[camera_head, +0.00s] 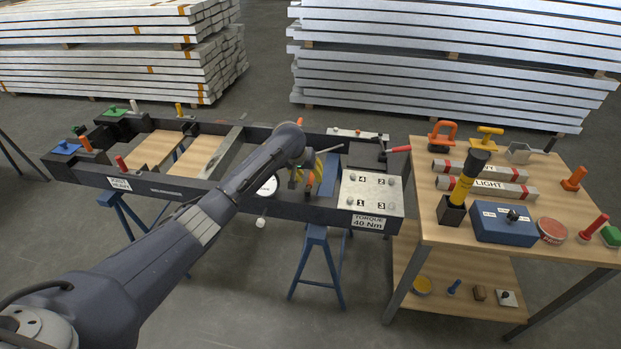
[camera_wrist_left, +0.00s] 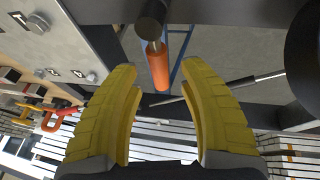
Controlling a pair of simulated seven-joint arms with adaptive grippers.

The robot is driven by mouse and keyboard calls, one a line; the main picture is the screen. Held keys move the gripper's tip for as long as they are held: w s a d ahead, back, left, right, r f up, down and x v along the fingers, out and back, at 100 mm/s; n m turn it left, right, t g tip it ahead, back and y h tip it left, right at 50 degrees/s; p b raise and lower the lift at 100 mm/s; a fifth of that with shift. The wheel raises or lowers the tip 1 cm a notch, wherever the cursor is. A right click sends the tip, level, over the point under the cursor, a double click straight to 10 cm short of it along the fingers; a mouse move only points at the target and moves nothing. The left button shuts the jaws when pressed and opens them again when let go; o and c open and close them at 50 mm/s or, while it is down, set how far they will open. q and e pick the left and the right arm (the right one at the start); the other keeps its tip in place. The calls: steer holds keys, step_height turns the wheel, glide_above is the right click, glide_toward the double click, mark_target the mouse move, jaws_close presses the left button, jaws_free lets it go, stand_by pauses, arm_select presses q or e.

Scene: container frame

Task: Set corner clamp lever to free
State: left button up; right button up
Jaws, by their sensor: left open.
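A dark frame (camera_head: 235,205) stands on blue trestles. At its right end a lever with a red handle (camera_head: 399,149) sticks out to the right from a dark fitting near the back corner. My left gripper (camera_head: 312,170) is over the frame, left of the numbered plate, partly hidden by my own arm. In the left wrist view its yellow fingers (camera_wrist_left: 158,78) are open, with nothing held. An orange handle (camera_wrist_left: 160,72) on a dark rod shows in line with the gap between the fingertips; I cannot tell how far away it is. My right gripper is not in view.
A plate with several numbered bolts (camera_head: 371,190) sits on the frame, right of my left gripper. A wooden table (camera_head: 440,233) with a blue box (camera_head: 505,225), tubes and clamps stands at the right. Stacks of metal beams (camera_head: 450,60) fill the back.

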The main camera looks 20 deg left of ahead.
arm_select(q)
steer(key=shift+w+d+f, duration=0.1)
steer(key=shift+w+f, duration=0.2)
steer(key=shift+f, duration=0.35)
jaws_close()
